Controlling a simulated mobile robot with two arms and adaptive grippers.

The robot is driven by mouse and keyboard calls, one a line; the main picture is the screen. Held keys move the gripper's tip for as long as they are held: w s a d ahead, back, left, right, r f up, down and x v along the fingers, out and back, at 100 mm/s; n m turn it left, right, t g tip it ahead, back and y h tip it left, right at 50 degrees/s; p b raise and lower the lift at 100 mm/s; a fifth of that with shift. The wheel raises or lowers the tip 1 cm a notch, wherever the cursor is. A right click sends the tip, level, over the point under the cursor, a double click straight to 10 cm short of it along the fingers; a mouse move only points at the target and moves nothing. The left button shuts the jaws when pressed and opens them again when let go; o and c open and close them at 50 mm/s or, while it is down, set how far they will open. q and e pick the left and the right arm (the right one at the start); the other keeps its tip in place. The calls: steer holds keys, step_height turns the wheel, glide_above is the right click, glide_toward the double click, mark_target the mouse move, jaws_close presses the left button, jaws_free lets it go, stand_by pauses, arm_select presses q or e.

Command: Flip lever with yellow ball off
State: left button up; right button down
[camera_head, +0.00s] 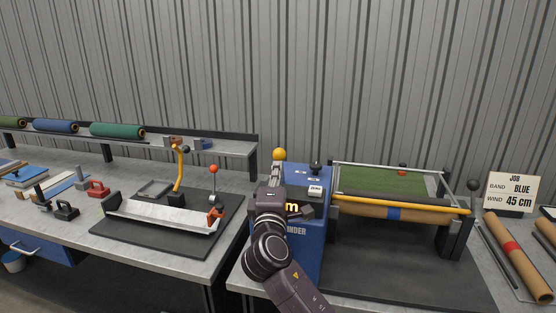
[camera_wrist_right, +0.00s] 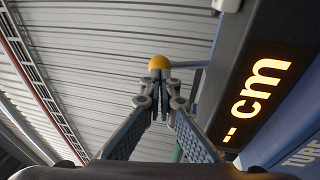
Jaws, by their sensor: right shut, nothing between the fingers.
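The lever with the yellow ball (camera_head: 279,154) stands on the blue winder housing (camera_head: 312,240), near its back left. In the right wrist view the yellow ball (camera_wrist_right: 158,62) shows just beyond my fingertips. Its stick is mostly hidden behind my gripper. My right gripper (camera_head: 273,188) is over the left side of the winder, in front of the lever. In the wrist view its fingers (camera_wrist_right: 160,80) are shut together with nothing between them. I cannot tell whether the tips touch the ball or stick. My left gripper is not in view.
A lit cm display (camera_wrist_right: 255,95) is close on the right of my right gripper. A black-knobbed control (camera_head: 316,165) stands right of the yellow ball. The roller frame (camera_head: 345,200) with green turf is further right. A red-ball lever (camera_head: 213,169) stands on the left bench.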

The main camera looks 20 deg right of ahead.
mark_target(281, 156)
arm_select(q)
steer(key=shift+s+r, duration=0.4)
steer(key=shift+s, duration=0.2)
arm_select(e)
steer(key=shift+x, duration=1.15)
arm_select(q)
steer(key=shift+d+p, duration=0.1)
steer(key=shift+p, duration=0.2)
